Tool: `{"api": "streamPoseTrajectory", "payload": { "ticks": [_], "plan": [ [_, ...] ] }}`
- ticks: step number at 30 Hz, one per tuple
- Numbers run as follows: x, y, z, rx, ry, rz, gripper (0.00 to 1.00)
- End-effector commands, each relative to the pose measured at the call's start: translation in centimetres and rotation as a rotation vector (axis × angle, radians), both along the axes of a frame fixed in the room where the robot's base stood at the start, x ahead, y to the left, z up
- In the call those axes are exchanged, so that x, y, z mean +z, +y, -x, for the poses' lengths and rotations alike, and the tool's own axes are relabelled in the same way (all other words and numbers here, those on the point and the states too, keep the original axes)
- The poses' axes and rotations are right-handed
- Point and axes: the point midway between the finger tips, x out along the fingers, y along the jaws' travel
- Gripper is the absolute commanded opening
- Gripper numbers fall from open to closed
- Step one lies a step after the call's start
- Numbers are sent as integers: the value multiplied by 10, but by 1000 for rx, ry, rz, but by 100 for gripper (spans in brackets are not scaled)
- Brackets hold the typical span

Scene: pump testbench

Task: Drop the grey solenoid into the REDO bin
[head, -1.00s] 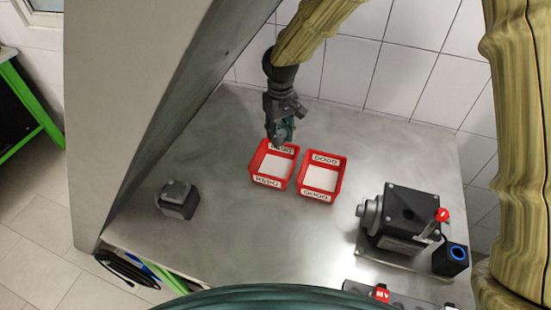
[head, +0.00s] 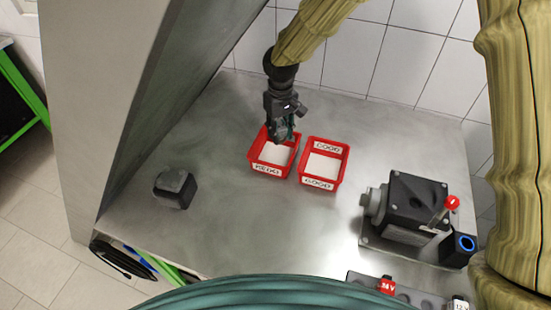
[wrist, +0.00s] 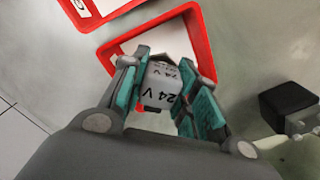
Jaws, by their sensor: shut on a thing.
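My gripper (head: 282,133) is above the far part of the left red bin, labelled REDO (head: 267,168), in the head view. In the wrist view, my gripper (wrist: 165,95) is shut on the grey solenoid (wrist: 163,80), a light grey block marked "24 V". The solenoid is over the opening of the REDO bin (wrist: 208,45), whose white floor shows behind it. In the head view the gripper mostly hides the solenoid. How far it is above the bin floor I cannot tell.
The GOOD bin (head: 324,184) stands just right of the REDO bin, with a narrow gap. A dark block (head: 175,188) sits at the left of the metal table (head: 240,235). A pump unit (head: 408,205) with a red knob stands at the right.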

Motion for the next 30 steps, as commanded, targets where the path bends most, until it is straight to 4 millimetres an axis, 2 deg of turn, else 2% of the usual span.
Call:
{"api": "streamPoseTrajectory", "payload": {
  "ticks": [9,10,13,14,24,30],
  "plan": [
    [-3,0,0,0,-1,-1,0],
    [-3,0,0,0,-1,-1,33],
    [-3,0,0,0,-1,-1,51],
    [-3,0,0,0,-1,-1,55],
    [-2,0,0,0,0,0,55],
    [17,0,-1,-1,-2,0,55]
  ]
}}
